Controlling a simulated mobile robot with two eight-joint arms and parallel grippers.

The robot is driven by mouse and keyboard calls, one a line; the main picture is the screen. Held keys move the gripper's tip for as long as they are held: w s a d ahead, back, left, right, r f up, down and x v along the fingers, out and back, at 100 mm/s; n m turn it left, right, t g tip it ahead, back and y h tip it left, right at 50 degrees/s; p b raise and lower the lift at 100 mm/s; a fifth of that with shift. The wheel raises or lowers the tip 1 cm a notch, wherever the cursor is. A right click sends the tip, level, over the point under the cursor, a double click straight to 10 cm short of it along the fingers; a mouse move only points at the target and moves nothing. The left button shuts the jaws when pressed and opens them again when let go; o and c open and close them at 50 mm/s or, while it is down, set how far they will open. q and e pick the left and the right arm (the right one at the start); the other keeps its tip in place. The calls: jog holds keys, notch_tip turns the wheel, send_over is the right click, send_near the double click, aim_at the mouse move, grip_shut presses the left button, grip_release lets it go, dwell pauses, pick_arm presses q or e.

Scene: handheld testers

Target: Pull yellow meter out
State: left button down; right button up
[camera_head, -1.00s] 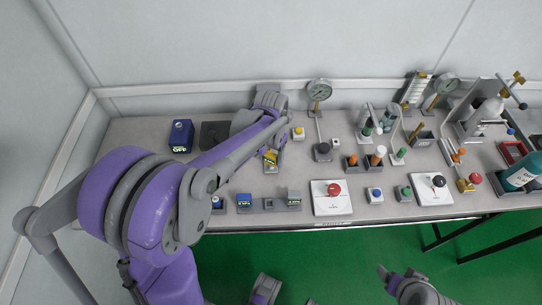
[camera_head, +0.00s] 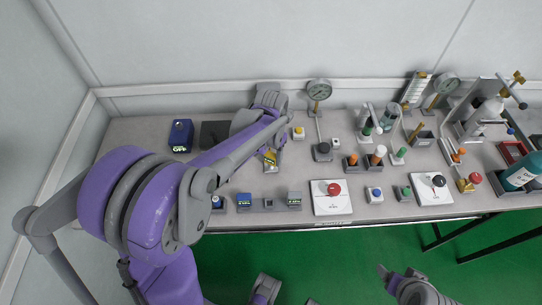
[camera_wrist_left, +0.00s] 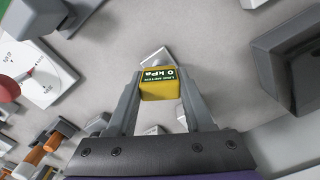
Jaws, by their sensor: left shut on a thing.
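The yellow meter (camera_wrist_left: 160,90) is a small yellow block with a dark green display reading "0 kPa". It sits between the two fingers of my left gripper (camera_wrist_left: 161,84), which is shut on it. In the head view the yellow meter (camera_head: 270,157) shows small at the left middle of the table, with a pale grey piece just below it. My left forearm and hand partly hide it. I cannot tell whether it still touches the grey piece. My right gripper (camera_head: 385,271) is low at the right, over the green floor; its jaws are unclear.
A blue meter (camera_head: 180,135) stands at the back left. Several small meters, including a blue one (camera_head: 244,201), line the front edge. A white plate with a red knob (camera_head: 333,188) lies right of them. A pressure gauge (camera_head: 319,91) stands behind. A grey open box (camera_wrist_left: 288,55) shows in the wrist view.

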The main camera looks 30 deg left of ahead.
pick_arm(q)
jog(key=shift+r, duration=0.2)
jog(key=shift+r+p, duration=1.7)
jog(key=shift+r, duration=0.65)
jog(key=shift+r, duration=0.1)
